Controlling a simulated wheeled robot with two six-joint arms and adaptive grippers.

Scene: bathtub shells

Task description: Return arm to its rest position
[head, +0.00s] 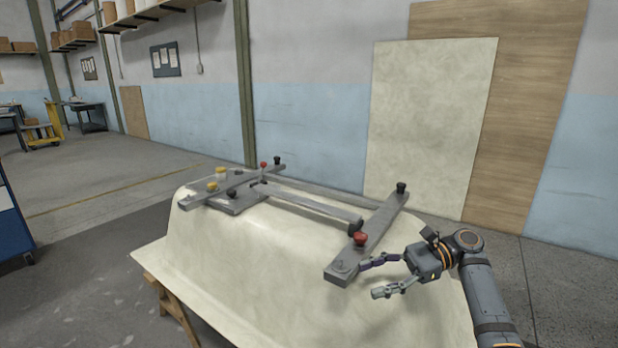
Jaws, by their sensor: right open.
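My right arm (485,295) comes in from the lower right. Its right gripper (369,278) is open, with its fingers spread and nothing between them. The upper finger is close to the near end of a grey metal bar (375,238) on the upturned cream bathtub shell (225,262); I cannot tell whether they touch. The lower finger is over the shell's side. My left gripper is not in view.
The bar belongs to a grey frame with a red knob (360,238), black knobs and yellow knobs (221,171). Wooden trestle legs (172,308) support the shell. Panels (432,120) lean on the wall behind. Open floor lies left, with a blue cabinet (12,225) at the edge.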

